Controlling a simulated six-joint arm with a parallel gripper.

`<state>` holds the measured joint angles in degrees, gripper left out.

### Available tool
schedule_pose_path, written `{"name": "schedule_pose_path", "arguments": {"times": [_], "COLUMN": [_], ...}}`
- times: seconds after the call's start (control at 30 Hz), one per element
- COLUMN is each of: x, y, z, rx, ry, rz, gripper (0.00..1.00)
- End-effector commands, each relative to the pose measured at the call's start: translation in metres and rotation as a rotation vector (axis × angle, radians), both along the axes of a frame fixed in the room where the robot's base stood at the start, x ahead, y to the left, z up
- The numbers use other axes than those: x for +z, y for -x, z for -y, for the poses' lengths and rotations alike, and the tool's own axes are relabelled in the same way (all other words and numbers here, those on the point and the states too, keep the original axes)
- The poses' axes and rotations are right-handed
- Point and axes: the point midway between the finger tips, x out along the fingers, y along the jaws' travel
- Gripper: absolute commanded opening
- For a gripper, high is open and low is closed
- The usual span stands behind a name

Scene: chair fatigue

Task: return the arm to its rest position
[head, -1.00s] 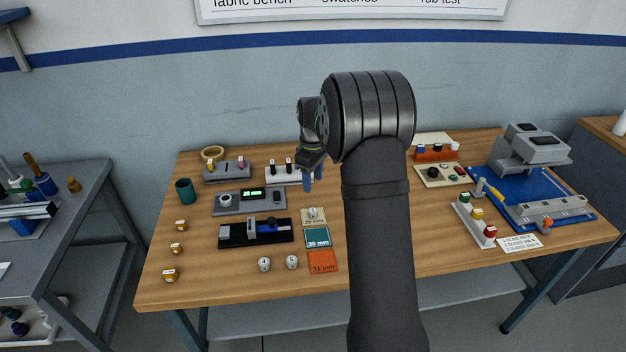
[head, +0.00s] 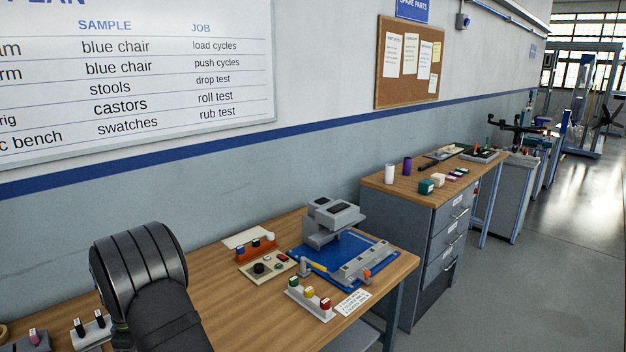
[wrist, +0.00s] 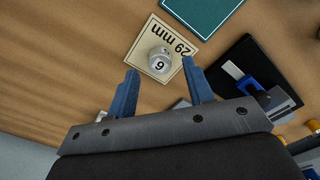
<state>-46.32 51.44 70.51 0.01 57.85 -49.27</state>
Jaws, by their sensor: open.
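My gripper (wrist: 160,72) shows in the wrist view with its two blue fingers apart and nothing between them. Beyond the fingertips, a small pale round piece marked 6 or 9 (wrist: 159,62) sits on the beige 29 mm card (wrist: 150,36). The fingers look apart from that piece, though the height above the table is hard to judge. In the head view a dark, rounded part of my arm (head: 138,265) fills the lower left, and my gripper is out of that view.
A teal card (wrist: 203,12) and a black fixture with a blue part (wrist: 245,62) lie near the gripper. In the head view, a blue board with grey equipment (head: 310,258) stands right of my arm. A drawer cabinet (head: 405,215) stands beyond the wooden table (head: 225,310).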

Motion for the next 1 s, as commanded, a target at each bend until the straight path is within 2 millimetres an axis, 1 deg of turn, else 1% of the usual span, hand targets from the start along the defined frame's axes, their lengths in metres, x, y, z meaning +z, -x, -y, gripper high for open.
{"name": "schedule_pose_path", "arguments": {"times": [0.1, 0.2, 0.57, 0.67, 0.77, 0.87, 0.9, 0.93, 1.0], "x": [0.01, 0.015, 0.016, 0.012, 0.001, -0.016, -0.016, -0.005, 0.01], "y": [0.0, 0.0, 0.0, 0.001, 0.001, 0.001, 0.0, 0.0, 0.0], "z": [0.0, 0.0, 0.001, 0.001, 0.001, 0.001, 0.0, 0.0, 0.0], "rx": [0.0, 0.0, 0.0, 0.0, 0.0, 0.0, 0.0, 0.0, 0.0], "ry": [0.001, 0.002, 0.002, 0.003, 0.004, 0.004, 0.002, -0.001, -0.001], "rz": [-0.001, -0.002, -0.003, -0.003, -0.004, -0.005, -0.002, 0.001, 0.002], "gripper": [0.47, 0.47, 0.47, 0.47, 0.47, 0.47, 0.47, 0.47, 0.47]}}
